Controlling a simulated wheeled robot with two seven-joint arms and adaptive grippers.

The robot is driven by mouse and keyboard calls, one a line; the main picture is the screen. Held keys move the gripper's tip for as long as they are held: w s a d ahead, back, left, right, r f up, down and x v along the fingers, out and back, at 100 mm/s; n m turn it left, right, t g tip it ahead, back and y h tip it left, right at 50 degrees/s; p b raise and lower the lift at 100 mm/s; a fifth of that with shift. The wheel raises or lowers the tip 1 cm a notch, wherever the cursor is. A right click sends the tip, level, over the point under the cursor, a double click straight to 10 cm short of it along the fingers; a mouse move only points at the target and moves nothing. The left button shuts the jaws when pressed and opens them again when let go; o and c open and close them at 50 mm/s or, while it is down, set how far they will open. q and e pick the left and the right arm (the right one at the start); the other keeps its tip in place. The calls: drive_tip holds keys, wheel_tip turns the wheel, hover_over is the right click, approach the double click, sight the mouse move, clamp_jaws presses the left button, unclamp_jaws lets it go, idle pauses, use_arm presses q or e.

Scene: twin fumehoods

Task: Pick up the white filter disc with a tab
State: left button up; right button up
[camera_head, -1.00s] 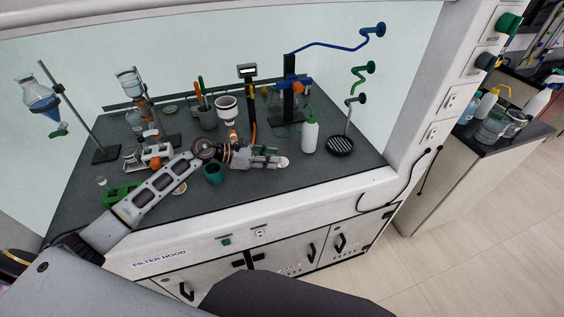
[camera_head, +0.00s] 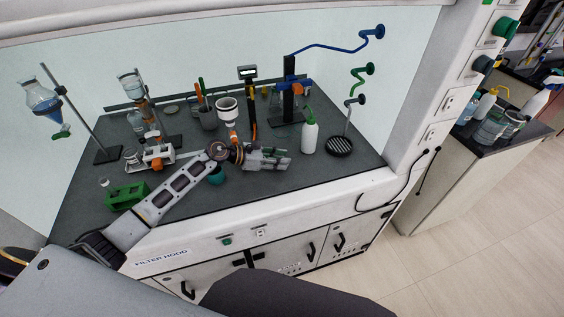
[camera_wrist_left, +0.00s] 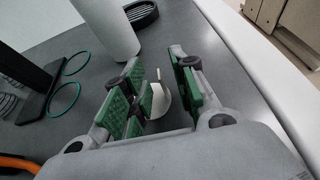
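The white filter disc with its upright tab (camera_wrist_left: 158,100) lies on the dark bench in the left wrist view, partly hidden by a finger. My left gripper (camera_wrist_left: 160,88) is open, with green-padded fingers on either side of the disc and tab. A gap shows between the tab and the right finger; whether the left finger touches it I cannot tell. In the head view my left gripper (camera_head: 287,160) is low over the front of the hood bench, and I cannot make out the disc there. My right gripper is not in view.
A white wash bottle (camera_head: 309,136) stands just beyond the gripper, with a round black grate (camera_head: 340,146) to its right. A teal cup (camera_head: 217,175) is partly behind my arm. Green rings (camera_wrist_left: 63,97) lie on the bench. A green rack (camera_head: 125,196) stands at left.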

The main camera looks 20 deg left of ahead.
use_arm(q)
drive_tip(key=shift+w+d+f, duration=0.25)
drive_tip(key=shift+w+d, duration=0.1)
drive_tip(key=shift+d, duration=0.25)
drive_tip(key=shift+c, duration=0.3)
clamp_jaws()
